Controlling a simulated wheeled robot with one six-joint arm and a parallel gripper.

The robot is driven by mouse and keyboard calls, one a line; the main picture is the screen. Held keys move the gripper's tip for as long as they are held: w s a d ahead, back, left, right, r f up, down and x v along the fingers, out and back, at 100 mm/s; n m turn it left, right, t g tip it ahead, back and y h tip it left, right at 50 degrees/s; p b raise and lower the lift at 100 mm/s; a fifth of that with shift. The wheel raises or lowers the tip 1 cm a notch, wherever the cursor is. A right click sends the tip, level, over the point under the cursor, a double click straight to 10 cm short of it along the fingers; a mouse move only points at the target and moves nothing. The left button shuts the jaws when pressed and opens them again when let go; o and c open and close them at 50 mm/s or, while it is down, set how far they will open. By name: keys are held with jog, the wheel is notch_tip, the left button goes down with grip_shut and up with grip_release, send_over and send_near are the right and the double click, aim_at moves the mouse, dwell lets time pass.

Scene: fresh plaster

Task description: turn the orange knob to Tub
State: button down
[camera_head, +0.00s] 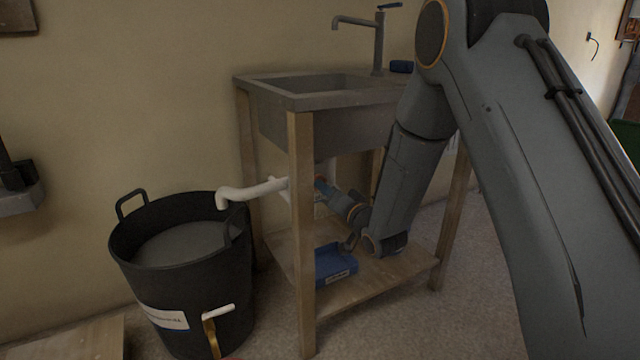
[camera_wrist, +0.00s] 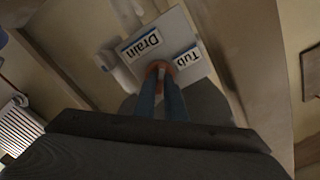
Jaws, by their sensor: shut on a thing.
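The orange knob (camera_wrist: 158,66) shows in the wrist view on a pale plate (camera_wrist: 195,68) under the sink. The plate has a "Drain" label (camera_wrist: 140,45) on the left and a "Tub" label (camera_wrist: 189,59) on the right. My gripper (camera_wrist: 162,80) has its two blue fingers shut on the knob, which is partly hidden between them. I cannot tell which label the knob points to. In the head view my gripper (camera_head: 322,185) reaches in under the sink behind the front leg, and the knob is not clear there.
The sink (camera_head: 300,102) stands on wooden legs (camera_head: 301,230) close around my arm. A white pipe (camera_head: 255,190) runs left over a black tub (camera_head: 195,300). A blue tray (camera_head: 335,265) sits on the lower shelf (camera_head: 385,283). Open floor lies to the right.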

jog(key=shift+m+p, duration=2)
jog(key=shift+m, duration=2)
jog(key=shift+m+p, duration=0.6)
jog(key=shift+m, duration=0.6)
jog(key=c, duration=1.8)
grip_release()
jog(key=shift+o, duration=0.2)
jog(key=p+v, duration=0.5)
jog(key=v, duration=0.7)
